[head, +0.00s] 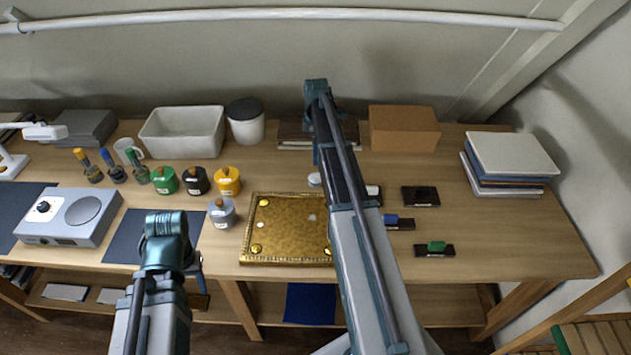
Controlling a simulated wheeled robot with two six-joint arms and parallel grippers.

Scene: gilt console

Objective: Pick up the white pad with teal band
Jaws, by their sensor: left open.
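A small round white piece with a bluish-teal edge (315,180), which looks like the white pad with teal band, lies on the wooden table just behind the gold tray (285,200). My right arm passes close to its right side. My left gripper (197,266) is open, low at the table's front edge, left of the tray and well in front of the pad. It is small and partly hidden by my left arm.
Behind the tray's left side stand green (164,181), black (197,182) and yellow (228,182) jars; a grey-blue jar (221,214) stands beside it. The table's right front is clear.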

